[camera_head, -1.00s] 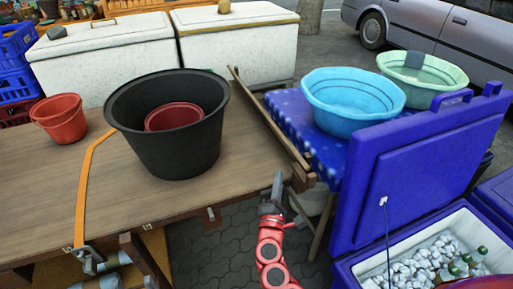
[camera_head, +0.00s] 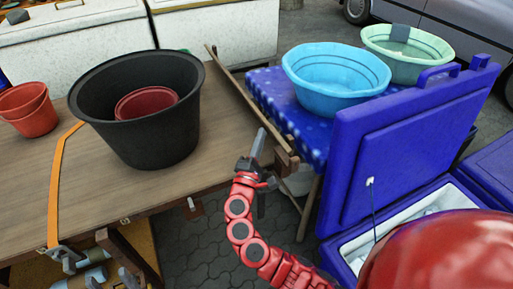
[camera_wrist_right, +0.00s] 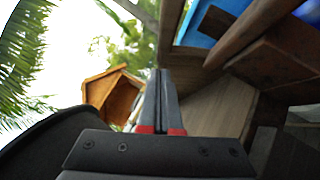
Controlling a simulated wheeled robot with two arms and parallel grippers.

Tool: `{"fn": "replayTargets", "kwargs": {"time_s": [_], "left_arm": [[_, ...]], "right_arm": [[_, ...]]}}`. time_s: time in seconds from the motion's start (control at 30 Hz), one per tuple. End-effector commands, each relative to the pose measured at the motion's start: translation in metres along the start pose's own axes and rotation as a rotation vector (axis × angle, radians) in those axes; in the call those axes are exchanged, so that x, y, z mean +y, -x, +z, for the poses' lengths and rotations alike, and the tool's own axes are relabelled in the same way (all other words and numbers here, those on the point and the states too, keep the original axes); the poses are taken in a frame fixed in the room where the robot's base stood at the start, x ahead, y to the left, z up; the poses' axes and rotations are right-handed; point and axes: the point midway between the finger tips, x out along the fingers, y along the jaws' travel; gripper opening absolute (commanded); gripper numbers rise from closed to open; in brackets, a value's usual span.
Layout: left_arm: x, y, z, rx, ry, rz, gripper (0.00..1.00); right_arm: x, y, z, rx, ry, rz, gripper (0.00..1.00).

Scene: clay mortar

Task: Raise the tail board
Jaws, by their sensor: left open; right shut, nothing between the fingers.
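The tail board (camera_head: 236,83) is a long narrow wooden board at the right end of the wooden bed (camera_head: 35,175), seen nearly edge-on, with a wooden block (camera_head: 287,163) at its near end. My right gripper (camera_head: 260,139) is shut and empty, fingers pointing up, just left of the board's near end. I cannot tell whether it touches the board. The right wrist view shows the shut fingers (camera_wrist_right: 161,95) with wooden beams (camera_wrist_right: 245,32) to their right. My left gripper is not in view.
A black tub (camera_head: 130,135) holding a red pot and stacked red pots (camera_head: 28,110) stand on the bed. A blue table with blue (camera_head: 335,85) and green basins (camera_head: 408,50) is beyond the board. An open blue cooler (camera_head: 400,150) stands at right.

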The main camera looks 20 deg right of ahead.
Motion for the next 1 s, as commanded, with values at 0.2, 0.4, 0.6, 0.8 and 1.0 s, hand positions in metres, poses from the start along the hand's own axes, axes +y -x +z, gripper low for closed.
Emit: {"fn": "replayTargets", "kwargs": {"time_s": [0.2,0.4,0.6,0.8,1.0], "left_arm": [[0.000,0.000,0.000,0.000,0.000,0.000,0.54],[0.000,-0.001,0.000,0.000,0.000,0.000,0.54],[-0.001,-0.029,-0.005,0.000,0.000,0.000,0.54],[-0.003,-0.058,-0.010,0.000,0.000,0.000,0.54],[-0.003,-0.061,-0.010,0.000,0.000,0.000,0.54]], "right_arm": [[0.000,-0.006,0.000,0.000,-0.001,0.000,0.00],[0.001,-0.006,0.000,0.001,-0.002,0.000,0.00],[0.014,-0.020,0.015,-0.001,-0.110,-0.103,0.00],[0.012,-0.037,0.032,-0.002,-0.270,-0.266,0.00],[0.005,-0.039,0.034,0.001,-0.325,-0.321,0.00]]}}
